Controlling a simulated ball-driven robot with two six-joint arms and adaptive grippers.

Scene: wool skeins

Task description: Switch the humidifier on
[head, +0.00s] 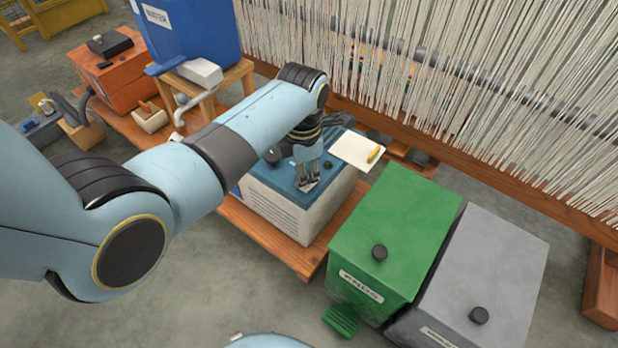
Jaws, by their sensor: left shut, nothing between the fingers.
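A white box with a slatted side and a blue top, which looks like the humidifier (282,213), stands on a low wooden platform. My left arm reaches over it from the left. My left gripper (308,184) points down at the blue top, its fingers shut and empty. The fingertips are at or just above a small pale patch there; I cannot tell whether they touch. My arm and gripper hide part of the top, and no lit indicator shows. My right gripper is not in view.
A green lidded bin (393,225) and a grey lidded bin (488,265) stand close on the right. Hanging white yarn (470,90) fills the back. A white card (352,147) with a yellow piece lies beside the box top. A blue tank (200,35) stands back left.

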